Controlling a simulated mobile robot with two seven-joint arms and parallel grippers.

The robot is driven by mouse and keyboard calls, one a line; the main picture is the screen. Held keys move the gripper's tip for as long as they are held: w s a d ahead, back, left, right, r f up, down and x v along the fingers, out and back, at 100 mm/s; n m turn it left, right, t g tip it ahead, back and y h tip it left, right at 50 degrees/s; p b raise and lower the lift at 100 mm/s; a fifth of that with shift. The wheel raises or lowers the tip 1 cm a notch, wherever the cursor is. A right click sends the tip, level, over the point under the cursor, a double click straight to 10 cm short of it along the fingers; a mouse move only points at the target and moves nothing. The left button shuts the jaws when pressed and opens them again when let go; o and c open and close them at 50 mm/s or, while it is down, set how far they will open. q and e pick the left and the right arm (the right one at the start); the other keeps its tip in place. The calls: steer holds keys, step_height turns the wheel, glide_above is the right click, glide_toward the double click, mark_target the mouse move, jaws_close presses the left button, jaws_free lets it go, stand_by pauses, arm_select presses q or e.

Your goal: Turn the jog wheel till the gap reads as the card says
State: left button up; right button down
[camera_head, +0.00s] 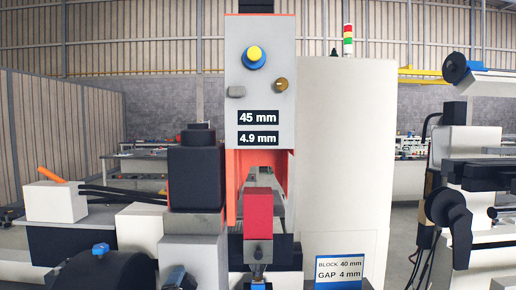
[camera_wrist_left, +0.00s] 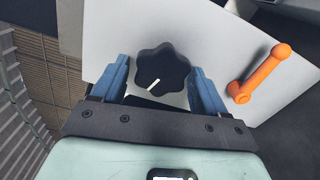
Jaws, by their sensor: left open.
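The jog wheel (camera_wrist_left: 162,70), a black lobed knob with a white mark pointing down and left, sits on a pale panel in the left wrist view. My left gripper (camera_wrist_left: 160,90) is open, its blue fingers on either side of the wheel with a visible gap at each side. I cannot make this gripper out in the head view. The upper readout (camera_head: 258,117) shows 45 mm and the lower readout (camera_head: 258,138) shows 4.9 mm. The card (camera_head: 340,270) says BLOCK 40 mm, GAP 4 mm. My right gripper is not in view.
An orange lever (camera_wrist_left: 260,73) stands on the panel right of the wheel. In the head view a red block (camera_head: 258,213) is under the press head (camera_head: 270,80), beside a black column (camera_head: 196,178). A yellow button (camera_head: 254,54) is above the readouts.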

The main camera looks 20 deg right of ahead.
arm_select(q)
steer(key=shift+b+v, duration=1.1)
steer(key=shift+v, duration=1.45)
steer(key=shift+o, duration=1.2)
steer(key=b+v, duration=0.1)
steer(key=v, duration=0.5)
steer(key=shift+b, duration=0.4)
